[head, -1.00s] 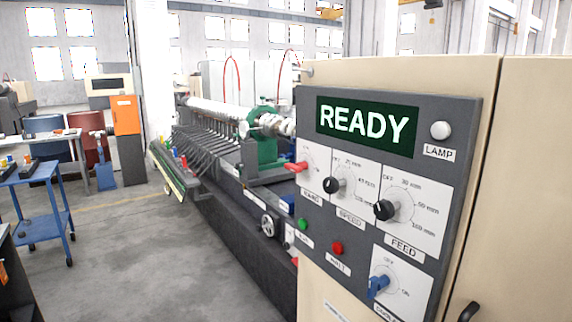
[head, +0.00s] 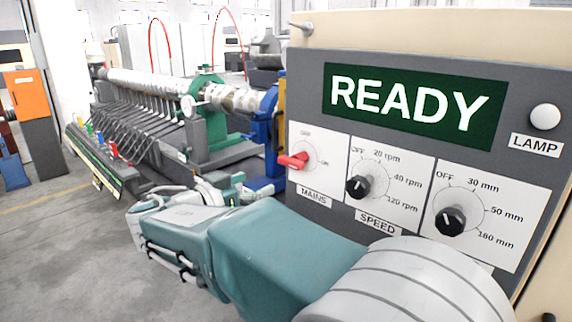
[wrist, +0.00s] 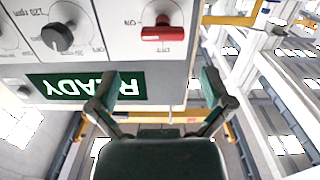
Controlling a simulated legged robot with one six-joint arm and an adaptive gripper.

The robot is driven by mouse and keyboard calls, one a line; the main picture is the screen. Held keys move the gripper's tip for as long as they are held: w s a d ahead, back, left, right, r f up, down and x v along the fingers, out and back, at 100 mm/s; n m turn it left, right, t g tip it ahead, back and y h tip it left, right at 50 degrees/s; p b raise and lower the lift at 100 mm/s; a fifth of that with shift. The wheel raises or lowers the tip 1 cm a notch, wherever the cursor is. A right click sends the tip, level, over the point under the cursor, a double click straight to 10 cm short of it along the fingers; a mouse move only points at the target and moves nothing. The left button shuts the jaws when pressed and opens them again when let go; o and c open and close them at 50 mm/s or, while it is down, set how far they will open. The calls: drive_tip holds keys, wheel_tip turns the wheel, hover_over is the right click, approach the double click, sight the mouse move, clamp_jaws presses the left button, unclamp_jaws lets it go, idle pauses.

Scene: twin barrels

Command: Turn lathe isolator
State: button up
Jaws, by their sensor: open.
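The isolator is the red MAINS knob (head: 294,160) at the left edge of the control panel (head: 305,95). Its dial reads OFF at the top and ON at the right. Its handle points left in the head view. The wrist view shows the red knob (wrist: 166,30) upside down, at the top, beyond the fingertips. My gripper (wrist: 159,85) is open and empty, with its two dark green fingers spread apart and not touching the knob. In the head view my arm crosses the lower middle, and its gripper end is left of the knob, partly unclear.
The READY display (head: 412,108), black SPEED knob (head: 358,186), black FEED knob (head: 450,221) and white lamp (head: 545,116) are on the same panel. The long lathe (head: 170,95) stands behind, left of the panel. Grey floor (head: 60,230) is clear at left.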

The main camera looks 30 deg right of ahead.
sight(287, 164)
drive_tip(key=x, duration=1)
drive_tip(key=shift+w+d+r, duration=0.2)
drive_tip(key=shift+w+r, duration=0.15)
drive_tip(key=c, duration=0.8)
